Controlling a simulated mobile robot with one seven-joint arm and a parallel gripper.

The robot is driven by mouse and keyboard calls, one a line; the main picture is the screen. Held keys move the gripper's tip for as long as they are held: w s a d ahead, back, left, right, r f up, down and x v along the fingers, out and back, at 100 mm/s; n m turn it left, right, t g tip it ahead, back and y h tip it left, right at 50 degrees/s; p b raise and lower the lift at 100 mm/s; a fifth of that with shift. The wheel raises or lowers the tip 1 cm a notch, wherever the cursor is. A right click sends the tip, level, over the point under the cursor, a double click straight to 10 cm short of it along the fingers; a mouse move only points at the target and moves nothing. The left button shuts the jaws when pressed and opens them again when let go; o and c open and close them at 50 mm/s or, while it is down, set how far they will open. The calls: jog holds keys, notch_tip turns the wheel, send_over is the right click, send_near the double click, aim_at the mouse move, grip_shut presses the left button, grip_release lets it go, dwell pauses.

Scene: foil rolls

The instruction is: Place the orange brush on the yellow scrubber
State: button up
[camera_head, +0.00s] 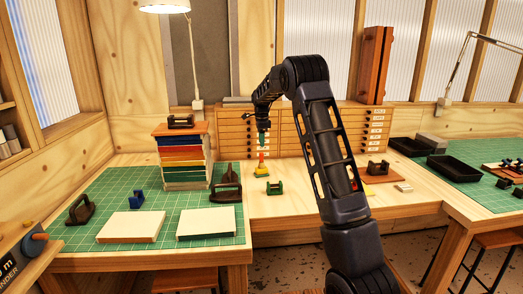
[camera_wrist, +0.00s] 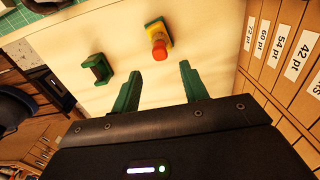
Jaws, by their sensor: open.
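The yellow scrubber (camera_head: 261,172) lies on the wooden desk in front of the drawer cabinet; in the wrist view it is a yellow block (camera_wrist: 153,23) with green along its side. The orange brush (camera_head: 262,157) stands about upright on the scrubber; the wrist view shows its red-orange end (camera_wrist: 159,51) over the yellow block. My gripper (camera_head: 262,141) is just above the brush, pointing down. In the wrist view its green fingers (camera_wrist: 160,72) are apart with nothing between them, and the brush end lies beyond the tips. The brush's contact with the scrubber is partly hidden.
A dark green tape-dispenser-like object (camera_head: 274,187) sits close by at the front right; the wrist view shows it too (camera_wrist: 97,69). The drawer cabinet (camera_head: 234,147) stands close behind. A book stack (camera_head: 183,160) is at the left. Bare desk lies in front.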

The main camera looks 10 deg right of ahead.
jog(key=s+d+r+n+t, duration=0.1)
jog(key=s+d+r+n, duration=0.4)
jog(key=s+r, duration=0.75)
jog(key=s+d+r+n+t, duration=0.1)
jog(key=s+d+r+n, duration=0.1)
jog(key=s, duration=0.4)
jog(key=s+d+r+n, duration=0.1)
jog(key=s+d+r, duration=0.15)
jog(key=s, duration=0.45)
jog(key=s+d+f+n+t, duration=0.1)
jog(key=s+f+n, duration=0.2)
jog(key=s, duration=0.7)
jog(key=s+d+f+n, duration=0.2)
jog(key=s+n, duration=0.1)
jog(key=s, duration=0.6)
jog(key=s+d+f+n+t, duration=0.1)
jog(key=s+f+n, duration=0.2)
jog(key=s, duration=0.7)
jog(key=shift+s+d+f+n+t, duration=0.2)
jog(key=shift+s+f+n+t, duration=0.1)
jog(key=shift+n, duration=0.2)
